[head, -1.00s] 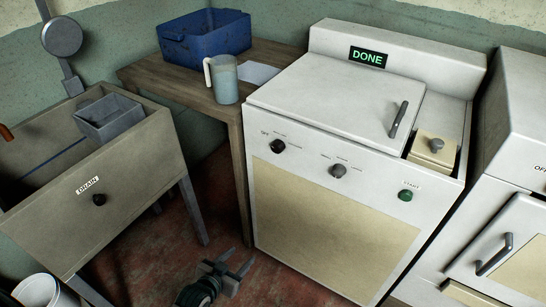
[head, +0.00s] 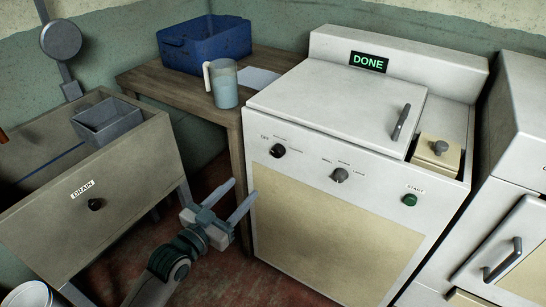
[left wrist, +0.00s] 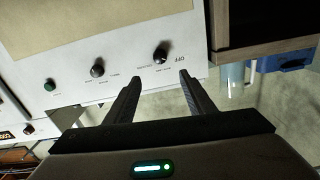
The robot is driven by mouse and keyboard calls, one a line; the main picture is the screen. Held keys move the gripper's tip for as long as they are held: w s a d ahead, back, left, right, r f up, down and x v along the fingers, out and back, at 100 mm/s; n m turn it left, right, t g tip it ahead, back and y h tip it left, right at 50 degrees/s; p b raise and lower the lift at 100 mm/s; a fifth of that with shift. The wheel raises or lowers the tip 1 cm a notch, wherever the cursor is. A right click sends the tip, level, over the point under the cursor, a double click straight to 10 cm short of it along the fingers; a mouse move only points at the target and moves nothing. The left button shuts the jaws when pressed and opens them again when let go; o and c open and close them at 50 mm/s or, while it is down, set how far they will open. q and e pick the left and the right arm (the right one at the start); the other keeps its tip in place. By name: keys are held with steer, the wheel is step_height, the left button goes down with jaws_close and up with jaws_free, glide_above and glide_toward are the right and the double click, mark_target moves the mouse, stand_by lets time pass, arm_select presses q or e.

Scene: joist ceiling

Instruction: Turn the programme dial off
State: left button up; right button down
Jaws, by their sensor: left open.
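The programme dial (head: 278,151) is the dark knob at the left of the white machine's front panel, with an OFF label at its upper left. I cannot read its pointer. My left gripper (head: 242,190) is open and empty, below and left of the dial, with its fingers pointing up and right toward the machine. In the left wrist view, which is upside down, the dial (left wrist: 160,53) appears just beyond the gap between the open fingertips (left wrist: 160,75), apart from them. My right gripper is not in view.
A second knob (head: 340,175) and a green START button (head: 409,200) sit further right on the panel. The display (head: 369,58) reads DONE. A wooden table (head: 150,82) with a jug (head: 224,86) and blue crate (head: 205,42) stands left. A sink with a DRAIN knob (head: 95,204) is further left.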

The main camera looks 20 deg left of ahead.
mark_target(275, 154)
arm_select(q)
steer(key=x, duration=1.6)
steer(key=shift+p, duration=0.35)
steer(key=shift+w+d+f, duration=0.1)
steer(key=shift+w+d, duration=0.1)
steer(key=shift+w, duration=0.35)
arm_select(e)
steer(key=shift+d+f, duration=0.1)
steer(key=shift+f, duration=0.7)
arm_select(q)
steer(key=c, duration=0.9)
steer(key=shift+c, duration=0.8)
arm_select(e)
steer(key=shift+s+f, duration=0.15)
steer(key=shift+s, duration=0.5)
